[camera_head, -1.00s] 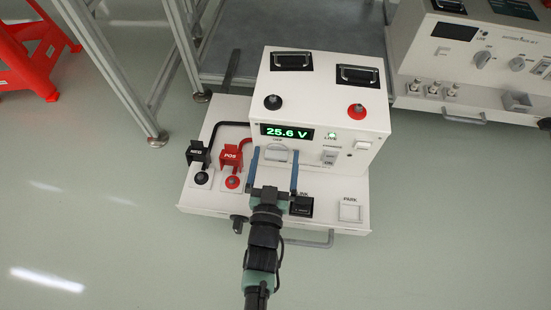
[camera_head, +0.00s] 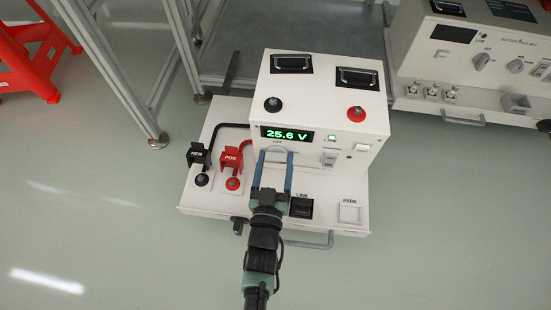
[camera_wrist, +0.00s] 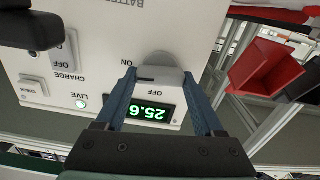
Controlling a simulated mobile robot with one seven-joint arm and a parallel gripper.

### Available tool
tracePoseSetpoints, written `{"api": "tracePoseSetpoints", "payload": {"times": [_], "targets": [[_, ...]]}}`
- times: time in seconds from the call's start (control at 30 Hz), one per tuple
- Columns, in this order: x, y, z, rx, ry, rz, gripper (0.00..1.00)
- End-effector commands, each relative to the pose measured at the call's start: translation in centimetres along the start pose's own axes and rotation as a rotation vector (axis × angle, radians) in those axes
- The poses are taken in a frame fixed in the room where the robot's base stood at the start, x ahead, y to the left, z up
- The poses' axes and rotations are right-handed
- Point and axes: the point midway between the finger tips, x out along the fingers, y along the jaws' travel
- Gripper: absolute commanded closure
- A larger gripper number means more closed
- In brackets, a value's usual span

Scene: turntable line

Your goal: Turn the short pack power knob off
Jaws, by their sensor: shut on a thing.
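The power knob (camera_head: 277,151) is a pale grey dial on the front of the short white pack (camera_head: 285,88). In the wrist view the knob (camera_wrist: 158,64) sits near the ON and OFF labels; its pointer direction cannot be made out. My gripper (camera_head: 275,158) is shut on the knob, with one blue finger on each side; the fingers (camera_wrist: 160,76) partly hide it in the wrist view. The display (camera_head: 287,133) is lit green and reads 25.6 V. The LIVE lamp (camera_head: 332,138) glows green.
The black NEG plug (camera_head: 197,155) and red POS plug (camera_head: 231,158) stand left of my gripper. A charge rocker (camera_head: 330,157), LINK socket (camera_head: 301,207) and PARK pad (camera_head: 349,212) lie to the right. Another pack (camera_head: 478,75) stands at the back right.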

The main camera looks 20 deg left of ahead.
Motion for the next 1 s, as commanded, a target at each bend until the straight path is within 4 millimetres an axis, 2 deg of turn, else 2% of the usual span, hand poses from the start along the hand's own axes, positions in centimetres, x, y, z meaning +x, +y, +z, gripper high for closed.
{"api": "tracePoseSetpoints", "payload": {"times": [1.0], "targets": [[-0.10,-0.27,0.37,-0.932,-0.003,0.002,0.86]]}}
